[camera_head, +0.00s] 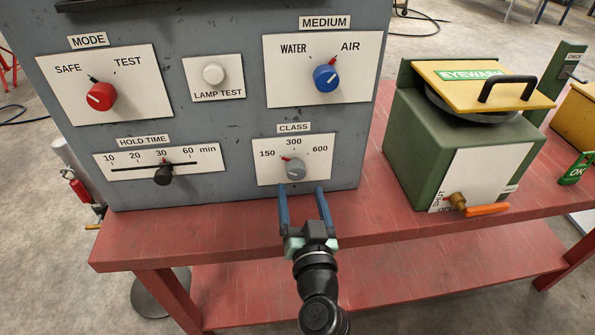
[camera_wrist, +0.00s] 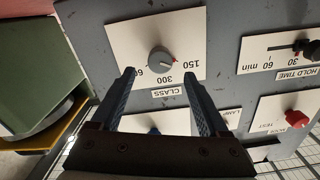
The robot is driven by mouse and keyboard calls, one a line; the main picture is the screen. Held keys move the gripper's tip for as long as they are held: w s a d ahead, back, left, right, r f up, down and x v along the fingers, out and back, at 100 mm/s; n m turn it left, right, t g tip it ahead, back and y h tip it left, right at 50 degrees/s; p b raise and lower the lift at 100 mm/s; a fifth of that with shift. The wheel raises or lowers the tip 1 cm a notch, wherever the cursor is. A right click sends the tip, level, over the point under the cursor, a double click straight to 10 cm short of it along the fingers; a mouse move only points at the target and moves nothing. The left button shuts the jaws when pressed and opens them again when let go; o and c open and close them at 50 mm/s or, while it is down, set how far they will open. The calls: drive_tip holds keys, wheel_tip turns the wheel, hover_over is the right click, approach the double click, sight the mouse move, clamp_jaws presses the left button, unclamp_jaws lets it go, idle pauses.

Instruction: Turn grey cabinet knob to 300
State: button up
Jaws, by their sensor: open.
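The grey knob (camera_head: 294,169) sits on the white CLASS plate (camera_head: 318,150) at the lower right of the grey cabinet (camera_head: 230,125). Its red mark points up and left, toward 150; 300 is straight above and 600 is to the right. My gripper (camera_head: 301,190) is open, its two blue fingers pointing at the cabinet just below the knob in the head view. The wrist view is upside down and shows the knob (camera_wrist: 160,60) just beyond and between the fingertips (camera_wrist: 157,72). I see no contact with the knob.
A green eyewash box (camera_head: 415,130) with an orange lever (camera_head: 487,210) stands to the right. The red table (camera_head: 225,228) is clear in front.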

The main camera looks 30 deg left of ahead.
sight(297, 174)
drive_tip(key=x, duration=0.5)
drive_tip(key=shift+w+a, duration=0.25)
drive_tip(key=shift+w, duration=0.05)
clamp_jaws()
